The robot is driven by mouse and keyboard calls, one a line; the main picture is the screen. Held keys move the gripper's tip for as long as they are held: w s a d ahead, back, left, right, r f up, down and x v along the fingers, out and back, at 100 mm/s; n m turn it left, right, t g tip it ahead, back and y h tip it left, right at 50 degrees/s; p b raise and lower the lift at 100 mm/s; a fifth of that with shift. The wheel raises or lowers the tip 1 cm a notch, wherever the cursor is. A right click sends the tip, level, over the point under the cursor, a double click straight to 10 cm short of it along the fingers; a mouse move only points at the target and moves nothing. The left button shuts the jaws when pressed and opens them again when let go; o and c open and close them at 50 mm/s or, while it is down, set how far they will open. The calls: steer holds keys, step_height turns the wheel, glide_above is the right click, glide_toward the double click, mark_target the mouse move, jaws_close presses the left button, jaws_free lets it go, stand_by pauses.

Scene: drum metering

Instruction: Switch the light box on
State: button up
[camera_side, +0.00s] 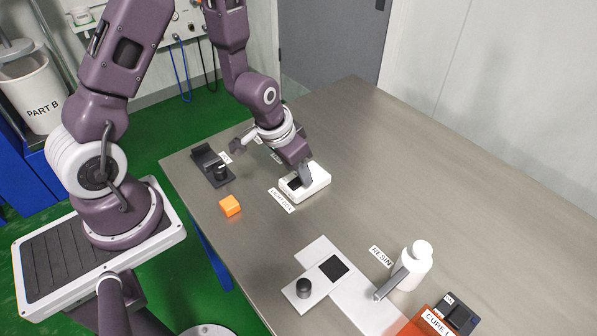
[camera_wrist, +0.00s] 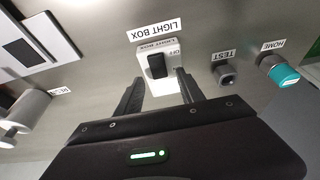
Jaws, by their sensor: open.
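The light box switch is a small white box (camera_side: 318,181) on the table, with a "LIGHT BOX" label beside it. In the wrist view the white switch box (camera_wrist: 172,50) carries a black rocker (camera_wrist: 156,66), and small lettering that seems to read OFF sits beside it. My gripper (camera_side: 303,179) is low over the box, fingers pointing down; it partly hides the rocker in the side view. Contact cannot be told.
A teal HOME knob (camera_wrist: 285,74) and grey TEST knob (camera_wrist: 227,75) stand to the right in the wrist view. An orange cube (camera_side: 230,206), a white panel with a dark square (camera_side: 320,282), a resin bottle (camera_side: 413,268) and an orange block (camera_side: 424,325) stand around. The table's right is clear.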

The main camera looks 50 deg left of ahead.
steer(key=v, duration=0.5)
steer(key=shift+s+r, duration=0.15)
steer(key=shift+r, duration=0.05)
step_height(320, 180, up, 5)
glide_above(291, 186)
steer(key=s+d+r+t, duration=0.1)
steer(key=s+d+r, duration=0.1)
steer(key=s+r, duration=1.35)
steer(key=s, duration=0.2)
steer(key=shift+t, duration=0.4)
